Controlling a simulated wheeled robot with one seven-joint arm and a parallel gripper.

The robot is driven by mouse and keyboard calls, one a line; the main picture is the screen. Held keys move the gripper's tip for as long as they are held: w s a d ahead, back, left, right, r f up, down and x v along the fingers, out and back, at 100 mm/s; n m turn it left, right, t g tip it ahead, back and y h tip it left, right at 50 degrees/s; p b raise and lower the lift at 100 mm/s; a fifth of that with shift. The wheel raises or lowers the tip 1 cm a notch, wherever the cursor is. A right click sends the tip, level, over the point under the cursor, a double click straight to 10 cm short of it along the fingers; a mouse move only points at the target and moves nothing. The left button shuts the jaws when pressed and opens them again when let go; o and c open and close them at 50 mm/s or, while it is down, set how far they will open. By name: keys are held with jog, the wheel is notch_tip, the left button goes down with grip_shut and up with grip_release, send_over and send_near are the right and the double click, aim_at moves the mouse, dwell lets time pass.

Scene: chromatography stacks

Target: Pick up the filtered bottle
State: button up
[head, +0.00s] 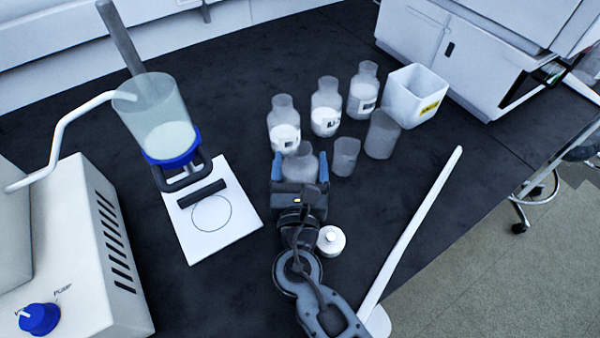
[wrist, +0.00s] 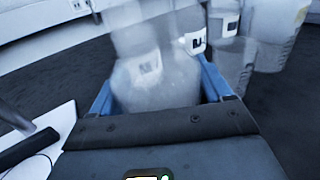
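A clear, greyish glass bottle (head: 302,166) with a narrow neck stands between the fingers of my gripper (head: 300,168). It is large in the wrist view (wrist: 155,85), between the two blue fingers (wrist: 160,90), which are spread wide. I cannot tell whether the fingers touch its sides. Its base is hidden by my gripper in the head view. A label seen through it in the wrist view seems to be on a bottle behind. I cannot tell for certain which bottle is the filtered one.
Behind stand labelled bottles with white contents (head: 326,120), two clear beakers (head: 382,138), and a white bin (head: 428,90). A filter funnel (head: 165,130) stands left above a white base plate (head: 235,235). A small white cap (head: 331,240) lies right of my arm.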

jog(key=c, duration=0.6)
jog(key=shift+c, duration=0.3)
jog(key=shift+r, duration=0.1)
